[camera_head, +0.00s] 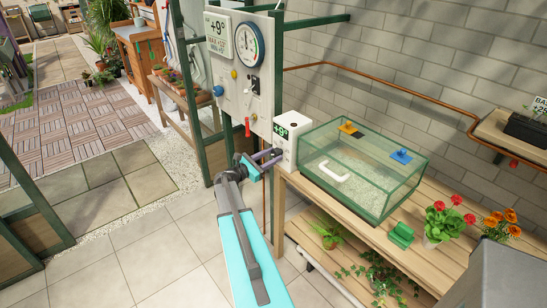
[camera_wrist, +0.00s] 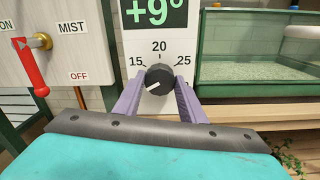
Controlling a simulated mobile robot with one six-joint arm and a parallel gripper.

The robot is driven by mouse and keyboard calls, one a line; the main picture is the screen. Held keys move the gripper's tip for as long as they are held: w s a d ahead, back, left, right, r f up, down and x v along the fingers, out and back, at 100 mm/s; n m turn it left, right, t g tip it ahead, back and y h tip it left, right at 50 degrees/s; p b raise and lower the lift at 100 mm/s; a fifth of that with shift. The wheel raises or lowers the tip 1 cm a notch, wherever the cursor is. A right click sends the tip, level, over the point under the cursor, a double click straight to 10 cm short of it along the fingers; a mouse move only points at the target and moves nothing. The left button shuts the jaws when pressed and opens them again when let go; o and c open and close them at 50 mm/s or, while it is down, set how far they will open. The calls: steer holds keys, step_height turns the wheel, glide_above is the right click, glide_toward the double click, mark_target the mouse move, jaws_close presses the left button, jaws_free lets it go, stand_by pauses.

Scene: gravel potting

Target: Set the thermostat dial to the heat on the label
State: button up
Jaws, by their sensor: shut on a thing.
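The thermostat (camera_head: 288,134) is a white box at the left end of the wooden bench, with a green +9° display (camera_wrist: 156,15). In the wrist view its black dial (camera_wrist: 159,79) sits under a scale marked 15, 20 and 25. The dial's white pointer line aims to the lower left, below the 15 mark. My gripper (camera_wrist: 159,90) has its purple fingers on both sides of the dial, shut on it. In the head view my gripper (camera_head: 268,156) reaches the thermostat's front and partly hides the dial.
A glass-walled tank (camera_head: 360,185) with a white handle stands right of the thermostat. A panel (camera_head: 240,95) with a gauge and switches is to the left; its red MIST lever (camera_wrist: 30,68) is close to my gripper. Flowers (camera_head: 445,220) stand on the bench.

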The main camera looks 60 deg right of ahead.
steer(key=shift+a+f+m+b, duration=0.35)
steer(key=shift+m+b, duration=0.45)
steer(key=shift+b, duration=0.9)
steer(key=shift+s+d+f+m+b, duration=0.1)
steer(key=shift+m+b, duration=0.3)
steer(key=shift+b, duration=0.5)
steer(key=m+b, duration=0.4)
steer(key=b, duration=0.3)
steer(key=m+b, duration=0.4)
steer(key=b, duration=0.3)
steer(key=shift+m+b, duration=0.6)
steer(key=shift+b, duration=0.1)
steer(key=shift+r, duration=0.2)
steer(key=o, duration=1.1)
steer(key=shift+r, duration=0.15)
steer(key=shift+c, duration=0.2)
